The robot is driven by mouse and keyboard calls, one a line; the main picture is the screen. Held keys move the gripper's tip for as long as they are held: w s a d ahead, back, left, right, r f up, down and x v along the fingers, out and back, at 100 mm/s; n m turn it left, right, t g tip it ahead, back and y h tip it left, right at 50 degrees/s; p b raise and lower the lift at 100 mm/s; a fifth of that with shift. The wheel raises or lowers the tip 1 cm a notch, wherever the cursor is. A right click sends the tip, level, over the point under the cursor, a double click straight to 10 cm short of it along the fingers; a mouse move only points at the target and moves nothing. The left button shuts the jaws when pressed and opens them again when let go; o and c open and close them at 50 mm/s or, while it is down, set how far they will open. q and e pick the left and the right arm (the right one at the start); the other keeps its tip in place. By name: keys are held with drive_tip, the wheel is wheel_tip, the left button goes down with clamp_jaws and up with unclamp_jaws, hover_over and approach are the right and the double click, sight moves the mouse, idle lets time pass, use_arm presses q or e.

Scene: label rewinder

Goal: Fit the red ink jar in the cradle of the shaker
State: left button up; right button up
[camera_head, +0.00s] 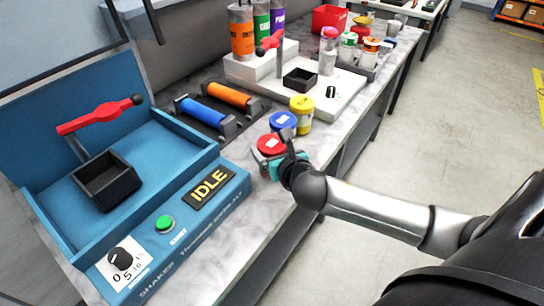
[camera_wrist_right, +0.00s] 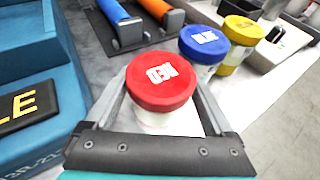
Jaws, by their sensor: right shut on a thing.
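The red ink jar (camera_head: 270,146) has a red lid and stands upright on the bench, just right of the blue shaker (camera_head: 160,190). In the right wrist view its lid (camera_wrist_right: 161,82) shows between the fingers. My right gripper (camera_head: 276,162) is shut on this jar from the bench's front side; in the wrist view its fingers (camera_wrist_right: 160,106) lie on both sides of the jar. The shaker's cradle (camera_head: 106,180) is a black, open-topped, empty square box. A red clamp arm (camera_head: 98,115) with a black knob is raised above it. My left gripper is not in view.
Blue-lidded (camera_head: 283,121) and yellow-lidded (camera_head: 301,108) jars stand close behind the red jar. A rack with blue and orange rollers (camera_head: 228,95) lies behind the shaker. The shaker's front wall and IDLE panel (camera_head: 209,188) lie between jar and cradle.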

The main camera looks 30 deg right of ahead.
drive_tip(key=c, duration=0.6)
drive_tip(key=shift+r, duration=0.1)
clamp_jaws()
